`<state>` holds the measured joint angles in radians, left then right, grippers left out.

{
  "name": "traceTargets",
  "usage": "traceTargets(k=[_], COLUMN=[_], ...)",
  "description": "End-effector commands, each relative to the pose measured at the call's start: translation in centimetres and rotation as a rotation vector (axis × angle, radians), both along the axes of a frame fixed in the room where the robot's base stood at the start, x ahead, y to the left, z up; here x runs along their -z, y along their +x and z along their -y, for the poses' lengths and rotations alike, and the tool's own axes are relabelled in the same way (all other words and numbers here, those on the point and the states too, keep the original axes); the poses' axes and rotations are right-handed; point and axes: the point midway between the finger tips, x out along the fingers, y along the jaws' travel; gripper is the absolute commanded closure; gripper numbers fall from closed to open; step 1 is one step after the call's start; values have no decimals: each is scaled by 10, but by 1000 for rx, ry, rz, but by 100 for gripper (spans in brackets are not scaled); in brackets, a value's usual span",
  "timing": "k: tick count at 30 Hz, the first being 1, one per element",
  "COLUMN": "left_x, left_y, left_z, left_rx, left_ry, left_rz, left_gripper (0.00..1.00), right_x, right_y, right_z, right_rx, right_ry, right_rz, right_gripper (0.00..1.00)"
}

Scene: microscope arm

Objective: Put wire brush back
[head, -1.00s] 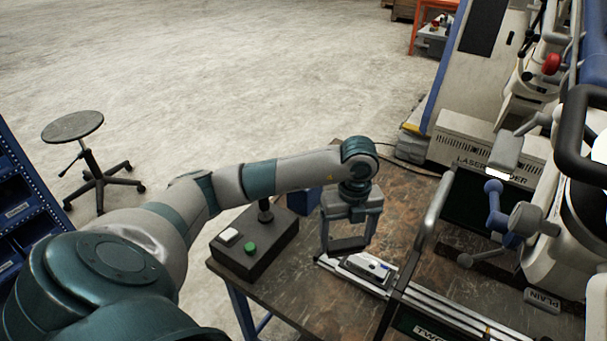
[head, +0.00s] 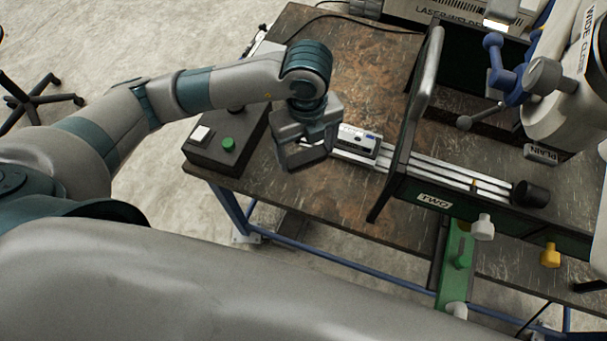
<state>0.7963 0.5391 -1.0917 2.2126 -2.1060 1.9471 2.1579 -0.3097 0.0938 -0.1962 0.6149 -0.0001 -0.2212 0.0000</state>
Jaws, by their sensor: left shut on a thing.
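My left gripper (head: 300,158) is above the table, between the black button box and the metal rails. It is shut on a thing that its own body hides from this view. I cannot make out a wire brush anywhere in the head view. My right gripper is not in view.
The brown worktable (head: 345,55) has bare room behind the gripper. The black button box (head: 222,150) with its green button is close on the left.

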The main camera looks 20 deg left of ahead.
Motion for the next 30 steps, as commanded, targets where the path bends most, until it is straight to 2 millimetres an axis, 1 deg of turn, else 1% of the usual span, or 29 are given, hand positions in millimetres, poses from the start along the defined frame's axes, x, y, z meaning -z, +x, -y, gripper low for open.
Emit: traceTargets(k=[4,7,9,12,15,25,30], left_x=[15,30,41,53,59,61,76], left_y=[-1,-1,-1,-1,0,0,-1], left_z=[-1,-1,-1,-1,0,0,-1], left_rx=[-2,-2,-2,-2,-1,-1,-1], left_ry=[2,3,3,2,1,1,4], left_rz=[-5,-6,-6,-3,-2,-2,-3], left_gripper=[43,43,43,43,43,43,43], right_x=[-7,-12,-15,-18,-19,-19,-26], right_y=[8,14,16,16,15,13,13], right_z=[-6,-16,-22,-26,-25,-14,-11], right_rx=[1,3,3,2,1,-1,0], right_ry=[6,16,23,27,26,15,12], right_rz=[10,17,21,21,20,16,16], right_gripper=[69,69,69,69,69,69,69])
